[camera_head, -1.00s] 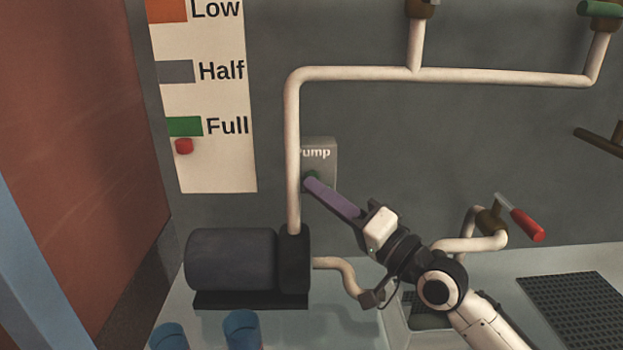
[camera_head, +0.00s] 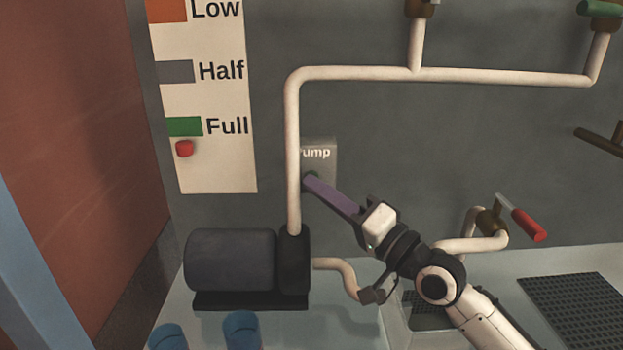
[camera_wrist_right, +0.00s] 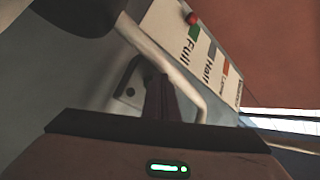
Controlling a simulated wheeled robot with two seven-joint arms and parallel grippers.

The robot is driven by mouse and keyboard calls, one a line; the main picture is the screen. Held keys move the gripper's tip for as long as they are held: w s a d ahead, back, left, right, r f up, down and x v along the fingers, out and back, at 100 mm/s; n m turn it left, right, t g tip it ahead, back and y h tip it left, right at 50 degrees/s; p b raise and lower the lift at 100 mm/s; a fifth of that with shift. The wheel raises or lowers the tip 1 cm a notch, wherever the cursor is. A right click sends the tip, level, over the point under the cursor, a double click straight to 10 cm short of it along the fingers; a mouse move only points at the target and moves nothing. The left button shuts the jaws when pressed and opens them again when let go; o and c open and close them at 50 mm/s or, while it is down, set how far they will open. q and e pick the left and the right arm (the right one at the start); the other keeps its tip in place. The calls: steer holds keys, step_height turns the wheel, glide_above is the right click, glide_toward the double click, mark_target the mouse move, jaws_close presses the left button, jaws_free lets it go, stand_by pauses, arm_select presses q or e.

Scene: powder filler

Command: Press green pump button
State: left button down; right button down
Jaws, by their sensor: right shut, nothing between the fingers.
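The grey pump box (camera_head: 321,150) with the lettering "ump" showing is on the wall, just right of the vertical white pipe, which covers its left edge. The green pump button (camera_head: 312,174) shows as a small dark green patch at the lower part of the box. My right gripper (camera_head: 308,181) is shut and empty, its purple fingers pointing up-left with the tips at the button, covering part of it. I cannot tell whether they touch. In the right wrist view the fingers (camera_wrist_right: 160,100) reach toward the box (camera_wrist_right: 128,88). My left gripper is not in view.
A white pipe (camera_head: 293,150) runs up beside the box. A dark pump motor (camera_head: 232,259) sits below left. A red-handled valve (camera_head: 528,225) is at right, near my arm. Two blue cups (camera_head: 241,330) stand at the bottom. A level sign (camera_head: 215,165) hangs left.

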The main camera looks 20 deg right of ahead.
steer(key=shift+s+a+p, duration=0.15)
steer(key=shift+s+p, duration=0.15)
steer(key=shift+s, duration=0.15)
steer(key=s+a+p, duration=0.1)
steer(key=s+p, duration=0.2)
steer(key=s, duration=0.2)
steer(key=shift+s+a, duration=0.3)
steer(key=shift+s, duration=0.1)
